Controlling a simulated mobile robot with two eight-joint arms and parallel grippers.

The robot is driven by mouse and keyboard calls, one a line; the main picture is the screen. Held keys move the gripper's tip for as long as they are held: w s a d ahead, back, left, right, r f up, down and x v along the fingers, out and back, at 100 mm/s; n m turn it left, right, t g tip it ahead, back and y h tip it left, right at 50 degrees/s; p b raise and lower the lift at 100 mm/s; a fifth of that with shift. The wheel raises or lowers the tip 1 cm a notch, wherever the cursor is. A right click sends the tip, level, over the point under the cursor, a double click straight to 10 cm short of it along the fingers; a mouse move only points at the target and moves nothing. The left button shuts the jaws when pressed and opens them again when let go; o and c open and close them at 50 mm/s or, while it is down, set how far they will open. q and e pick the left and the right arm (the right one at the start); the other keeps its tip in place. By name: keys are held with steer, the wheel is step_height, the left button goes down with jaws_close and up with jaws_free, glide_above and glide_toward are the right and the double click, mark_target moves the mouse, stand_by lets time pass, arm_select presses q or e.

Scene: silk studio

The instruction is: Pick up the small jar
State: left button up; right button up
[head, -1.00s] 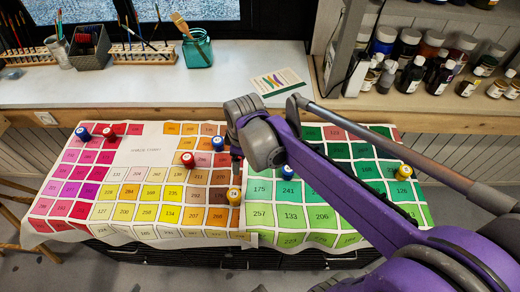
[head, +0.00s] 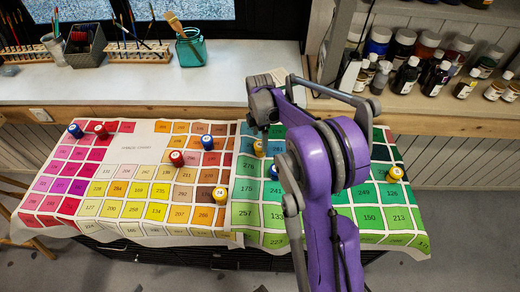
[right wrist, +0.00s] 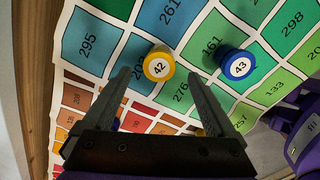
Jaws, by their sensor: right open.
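Several small round jars with numbered white tops stand on the colour chart (head: 140,138). Yellow jar 42 (right wrist: 158,66) is just ahead of and between the fingertips of my right gripper (right wrist: 161,77) in the right wrist view, apart from both fingers. The gripper is open and empty. Blue jar 43 (right wrist: 237,65) stands to its right, beyond the right finger. In the head view my right gripper (head: 264,120) is above a yellow jar (head: 258,148), its fingertips hard to make out. A blue jar (head: 273,172) is close by, partly hidden by my arm. My left gripper is out of view.
Other jars stand about the chart: blue (head: 207,142), red (head: 177,158) and yellow (head: 220,194) in the middle, yellow (head: 396,173) at right. Behind is a white counter (head: 230,60) with a teal brush jar (head: 191,48). A bottle shelf (head: 430,107) is at back right.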

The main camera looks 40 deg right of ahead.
mark_target(259, 145)
step_height(259, 145, down, 5)
steer(key=shift+w+a+f, duration=0.1)
steer(key=shift+w+a, duration=0.05)
jaws_close()
stand_by(0.5)
